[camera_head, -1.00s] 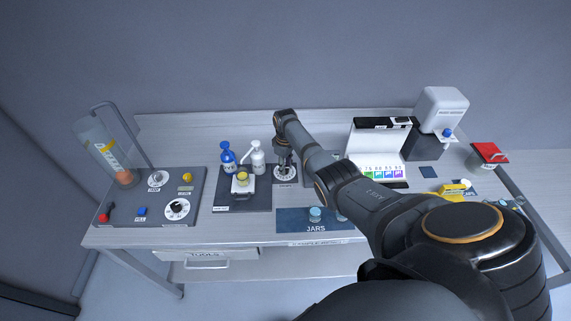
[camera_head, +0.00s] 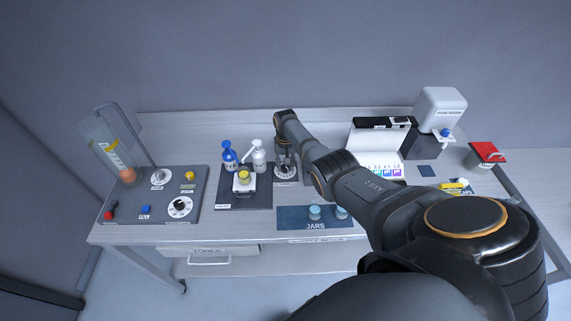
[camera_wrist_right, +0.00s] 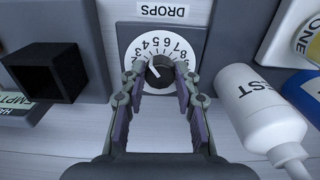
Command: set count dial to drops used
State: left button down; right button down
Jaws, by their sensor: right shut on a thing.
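The count dial (camera_wrist_right: 146,47) is a white disc with black numerals on a dark plate labelled DROPS, upside down in the right wrist view. Its black knob (camera_wrist_right: 160,70) with a white pointer line sits between the fingertips. The pointer lies toward the 4 and 5 side, but I cannot read the exact number. In the head view the dial (camera_head: 286,174) is partly hidden under my right gripper (camera_head: 286,160). My right gripper (camera_wrist_right: 159,78) is shut on the knob. My left gripper is not in view.
A white bottle labelled TEST (camera_head: 259,157) and a blue bottle (camera_head: 229,157) stand just left of the dial. A panel with another dial (camera_head: 180,206) is at the left. The jars mat (camera_head: 292,223) lies in front, and a colour chart (camera_head: 375,140) stands right.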

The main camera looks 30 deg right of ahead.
jog(key=m, duration=0.4)
jog(key=shift+w+r+m, duration=0.15)
jog(key=shift+m, duration=0.15)
jog(key=shift+w+m+p, duration=0.1)
jog(key=shift+m+p, duration=0.2)
jog(key=shift+m, duration=1.9)
jog(key=c, duration=1.2)
grip_release()
jog(key=shift+o, duration=1.1)
